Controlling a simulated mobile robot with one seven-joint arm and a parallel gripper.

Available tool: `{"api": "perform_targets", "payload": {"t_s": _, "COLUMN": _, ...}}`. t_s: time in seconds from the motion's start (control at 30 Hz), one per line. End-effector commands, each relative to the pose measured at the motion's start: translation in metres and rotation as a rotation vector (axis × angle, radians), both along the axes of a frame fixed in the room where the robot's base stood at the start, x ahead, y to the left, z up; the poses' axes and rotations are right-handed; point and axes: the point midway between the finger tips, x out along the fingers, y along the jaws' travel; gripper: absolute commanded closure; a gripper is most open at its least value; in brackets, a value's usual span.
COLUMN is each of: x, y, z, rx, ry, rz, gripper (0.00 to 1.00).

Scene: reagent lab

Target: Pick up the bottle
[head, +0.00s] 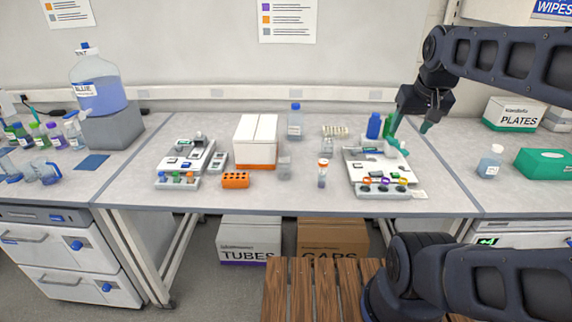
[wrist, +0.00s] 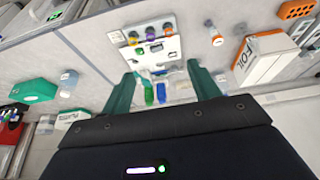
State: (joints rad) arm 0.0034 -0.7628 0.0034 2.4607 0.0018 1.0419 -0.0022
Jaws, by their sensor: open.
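The task does not say which bottle is meant, and several are in view. A blue bottle (head: 374,126) stands at the back of the right-hand white tray; a blue item also shows in the wrist view (wrist: 161,92). A clear bottle with a blue cap (head: 295,123) stands at the back middle. A small bottle with an orange cap (head: 322,174) stands at the front, and a pale bottle (head: 490,162) at the right. My gripper (head: 411,127) is open above the back of the right tray. In the wrist view, its green fingers (wrist: 161,72) are apart, with small bottles visible between them.
A white and orange box (head: 255,140) and an orange rack (head: 235,180) stand mid-table. A green box (head: 545,163) is at the right. A large blue-filled container (head: 97,90) stands at the left. Bare tabletop lies along the front.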

Motion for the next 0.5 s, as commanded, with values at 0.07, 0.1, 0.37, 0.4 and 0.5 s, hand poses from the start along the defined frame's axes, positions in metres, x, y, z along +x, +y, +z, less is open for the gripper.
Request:
{"api": "perform_targets", "payload": {"t_s": 0.07, "x": 0.003, "y": 0.001, "z": 0.011, "rx": -0.023, "ry": 0.018, "rz": 0.027, "gripper": 0.39}}
{"api": "perform_targets", "payload": {"t_s": 0.1, "x": 0.006, "y": 0.001, "z": 0.009, "rx": -0.052, "ry": 0.037, "rz": 0.057, "gripper": 0.39}}
{"api": "perform_targets", "payload": {"t_s": 0.37, "x": 0.027, "y": 0.001, "z": 0.002, "rx": -0.254, "ry": 0.157, "rz": 0.269, "gripper": 0.39}}
{"api": "perform_targets", "payload": {"t_s": 0.4, "x": 0.031, "y": 0.002, "z": 0.001, "rx": -0.294, "ry": 0.18, "rz": 0.311, "gripper": 0.39}}
{"api": "perform_targets", "payload": {"t_s": 0.5, "x": 0.046, "y": 0.005, "z": -0.001, "rx": -0.411, "ry": 0.243, "rz": 0.432, "gripper": 0.39}}
